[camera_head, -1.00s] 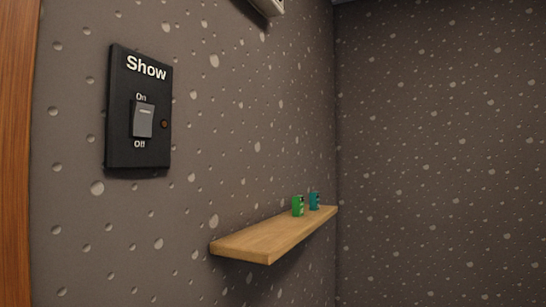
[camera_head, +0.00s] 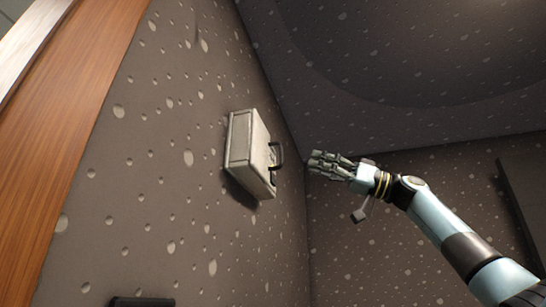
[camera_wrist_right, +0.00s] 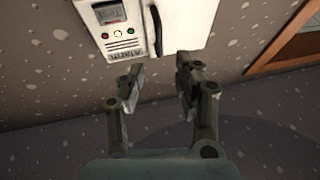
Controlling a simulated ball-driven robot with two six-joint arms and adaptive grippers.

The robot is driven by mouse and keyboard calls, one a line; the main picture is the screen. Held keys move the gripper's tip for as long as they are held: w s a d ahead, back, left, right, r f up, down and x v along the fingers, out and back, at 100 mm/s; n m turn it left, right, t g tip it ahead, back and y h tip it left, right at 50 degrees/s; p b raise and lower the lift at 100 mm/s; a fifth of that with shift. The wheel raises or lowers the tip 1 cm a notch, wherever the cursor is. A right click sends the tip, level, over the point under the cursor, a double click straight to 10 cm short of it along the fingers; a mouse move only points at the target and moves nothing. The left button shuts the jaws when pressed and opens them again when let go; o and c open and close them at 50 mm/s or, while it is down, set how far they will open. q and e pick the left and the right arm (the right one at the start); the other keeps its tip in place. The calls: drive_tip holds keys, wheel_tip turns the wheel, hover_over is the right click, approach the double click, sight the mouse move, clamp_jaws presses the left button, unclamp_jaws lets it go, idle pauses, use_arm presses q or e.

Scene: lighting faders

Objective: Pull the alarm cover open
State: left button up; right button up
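The alarm (camera_head: 240,142) is an off-white box on the left wall in the head view, with a dark handle (camera_head: 278,157) on its right side. My right gripper (camera_head: 316,161) is to the right of the handle, apart from it. In the right wrist view the alarm front (camera_wrist_right: 118,28) shows a small display, lights and lettering, beside the dark handle (camera_wrist_right: 156,30) and a plain white surface. The right gripper's fingers (camera_wrist_right: 156,76) are spread with nothing between them, below the handle in that picture. I cannot tell how far the cover is open. My left gripper is not in view.
A wooden frame (camera_head: 75,130) runs along the left of the head view. The top of a dark wall panel (camera_head: 142,302) shows at the bottom edge. A dark panel (camera_head: 528,195) is on the far wall at right. The space around my right gripper looks clear.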

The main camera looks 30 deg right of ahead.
sight(282, 162)
drive_tip(key=p+x, duration=0.5)
drive_tip(key=x, duration=0.4)
drive_tip(key=shift+w+a+r, duration=0.15)
drive_tip(key=shift+w+r, duration=0.05)
drive_tip(key=shift+r, duration=0.05)
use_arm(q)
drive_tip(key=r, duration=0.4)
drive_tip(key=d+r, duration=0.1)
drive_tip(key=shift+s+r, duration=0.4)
use_arm(e)
drive_tip(key=shift+w+a, duration=0.1)
drive_tip(key=shift+f, duration=0.1)
clamp_jaws()
